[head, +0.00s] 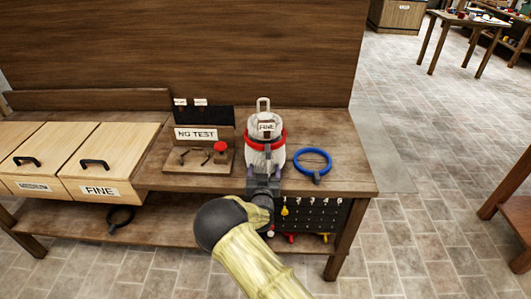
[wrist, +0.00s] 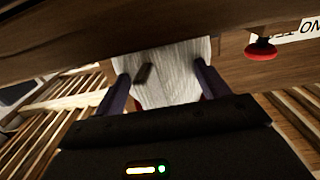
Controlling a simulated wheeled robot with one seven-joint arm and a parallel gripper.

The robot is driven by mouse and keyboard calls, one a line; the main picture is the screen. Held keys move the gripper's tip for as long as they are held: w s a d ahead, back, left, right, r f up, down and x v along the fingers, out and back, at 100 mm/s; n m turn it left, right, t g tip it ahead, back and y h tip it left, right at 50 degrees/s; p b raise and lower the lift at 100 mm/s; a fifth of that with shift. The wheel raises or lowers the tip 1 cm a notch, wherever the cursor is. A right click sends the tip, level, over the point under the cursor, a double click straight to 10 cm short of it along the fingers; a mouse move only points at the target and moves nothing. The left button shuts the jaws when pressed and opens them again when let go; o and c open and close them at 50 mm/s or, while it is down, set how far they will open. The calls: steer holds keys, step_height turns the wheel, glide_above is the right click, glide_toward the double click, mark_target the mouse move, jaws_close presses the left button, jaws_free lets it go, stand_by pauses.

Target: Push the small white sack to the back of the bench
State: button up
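The small white sack (head: 265,155) stands upright on the bench (head: 345,180), right of the sign stand. It has a "FINE" label, a pale loop on top and a red ring (head: 281,137) around its upper part. My gripper (head: 263,174) is low at the near side of the sack, its two purple fingers spread apart. In the wrist view the sack (wrist: 168,75) lies between and beyond the fingers. My gripper (wrist: 162,85) looks open; whether either finger touches the sack is unclear. The gripper hides part of the sack's lower front.
A "NO TEST" stand (head: 196,134) with a red knob (head: 220,147) is close on the left. A blue ring (head: 313,162) lies close on the right. A tall wooden panel (head: 200,50) rises behind the bench. Drawers (head: 112,165) are farther left. A dark tool board (head: 310,215) hangs below.

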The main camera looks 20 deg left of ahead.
steer(key=shift+b+x, duration=0.5)
steer(key=shift+x, duration=0.4)
steer(key=shift+w, duration=0.15)
